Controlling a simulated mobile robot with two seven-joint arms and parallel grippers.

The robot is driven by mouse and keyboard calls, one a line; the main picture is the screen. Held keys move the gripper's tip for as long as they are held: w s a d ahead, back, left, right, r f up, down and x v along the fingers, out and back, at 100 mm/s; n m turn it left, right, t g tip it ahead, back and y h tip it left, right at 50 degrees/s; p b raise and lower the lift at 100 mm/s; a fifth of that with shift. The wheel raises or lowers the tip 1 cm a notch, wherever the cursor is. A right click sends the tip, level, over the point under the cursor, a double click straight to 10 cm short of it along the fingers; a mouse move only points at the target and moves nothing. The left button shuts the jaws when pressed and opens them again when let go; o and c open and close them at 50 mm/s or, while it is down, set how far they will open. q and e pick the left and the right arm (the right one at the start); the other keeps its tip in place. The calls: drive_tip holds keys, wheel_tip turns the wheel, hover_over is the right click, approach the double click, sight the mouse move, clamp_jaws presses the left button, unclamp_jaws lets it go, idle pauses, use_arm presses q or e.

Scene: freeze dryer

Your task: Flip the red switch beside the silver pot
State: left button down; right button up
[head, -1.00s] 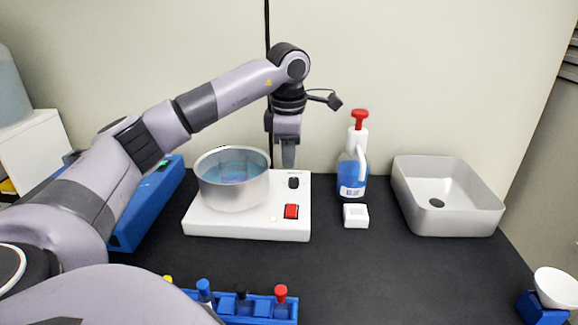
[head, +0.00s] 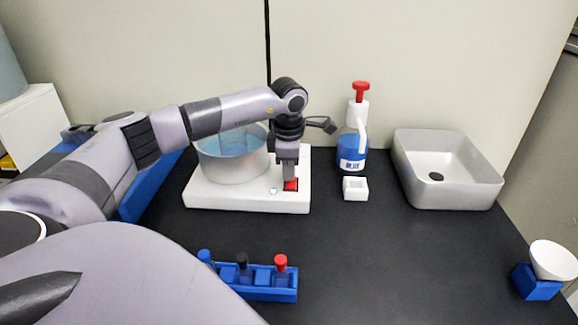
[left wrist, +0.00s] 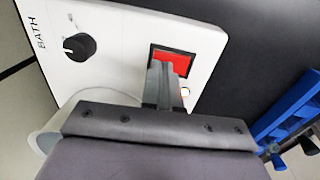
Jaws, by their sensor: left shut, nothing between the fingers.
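The red switch (head: 291,184) sits in a black frame on the white base (head: 230,200), right of the silver pot (head: 232,163). The pot holds blue liquid. My left gripper (head: 289,177) is shut and empty, pointing down with its fingertips at the switch. The left wrist view shows the red switch (left wrist: 172,62) partly covered by the shut fingertips (left wrist: 160,66); I cannot tell whether they touch it. A small lit lamp (left wrist: 185,91) glows beside the switch. A black knob (left wrist: 79,47) is near the word BATH. My right gripper is not in view.
A blue rack (head: 268,291) with several capped vials stands in front. A blue-liquid bottle (head: 352,147), a small white block (head: 355,188) and a grey basin (head: 450,170) are to the right. A white bowl (head: 555,260) is at far right. The table's middle is clear.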

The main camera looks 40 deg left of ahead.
use_arm(q)
drive_tip(key=shift+f, duration=0.3)
drive_tip(key=shift+s+d+p, duration=0.4)
drive_tip(key=shift+s+d, duration=0.1)
drive_tip(key=shift+s, duration=0.1)
drive_tip(key=shift+r, duration=0.15)
